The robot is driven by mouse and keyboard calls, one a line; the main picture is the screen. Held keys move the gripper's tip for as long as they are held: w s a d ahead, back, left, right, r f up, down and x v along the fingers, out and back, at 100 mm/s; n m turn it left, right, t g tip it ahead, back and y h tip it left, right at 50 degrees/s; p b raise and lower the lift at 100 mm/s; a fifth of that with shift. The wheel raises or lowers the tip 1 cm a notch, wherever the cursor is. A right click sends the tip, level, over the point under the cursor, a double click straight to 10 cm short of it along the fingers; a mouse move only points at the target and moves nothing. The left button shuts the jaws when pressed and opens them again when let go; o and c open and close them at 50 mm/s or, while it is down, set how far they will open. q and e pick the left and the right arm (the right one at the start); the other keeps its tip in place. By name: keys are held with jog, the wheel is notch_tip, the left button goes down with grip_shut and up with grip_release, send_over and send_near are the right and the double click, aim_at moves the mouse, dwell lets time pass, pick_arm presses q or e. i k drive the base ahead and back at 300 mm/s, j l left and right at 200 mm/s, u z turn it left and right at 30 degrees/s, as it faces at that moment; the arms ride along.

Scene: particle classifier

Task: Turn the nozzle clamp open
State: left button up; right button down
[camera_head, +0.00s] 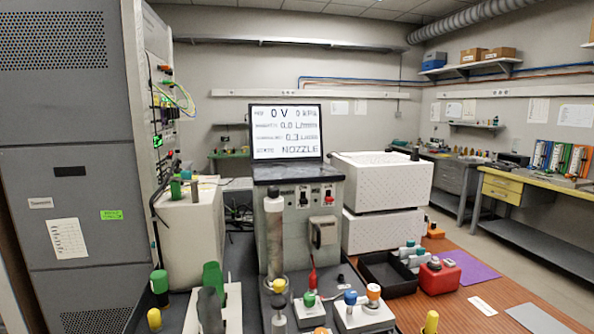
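A bench apparatus (338,190) stands in the middle of the head view, with a display (286,132) on top. The display reads 0 V, 0 kPa and, on its bottom line, NOZZLE. A grey upright column (274,235) stands at the apparatus's front left. A beige block (325,232) is on its front face, below small switches and a red knob (328,200). I cannot tell which part is the nozzle clamp, or whether it is open. Neither of my grippers can be made out in this view.
Several colour-capped items crowd the front edge, including a green-capped one (159,282) and a white block with blue and orange knobs (365,316). A black tray (388,274) and a red container (439,276) stand right. White perforated boxes (385,182) are behind. A grey cabinet (75,130) fills the left.

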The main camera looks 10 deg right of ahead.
aim_at(350, 299)
jog(key=i+j+z, duration=0.1)
jog(key=z, duration=0.35)
jog(key=j+z, duration=0.5)
jog(key=z, duration=0.35)
jog(key=j+z, duration=0.3)
jog(key=z, duration=0.15)
jog(key=j+z, duration=0.2)
jog(key=z, duration=0.2)
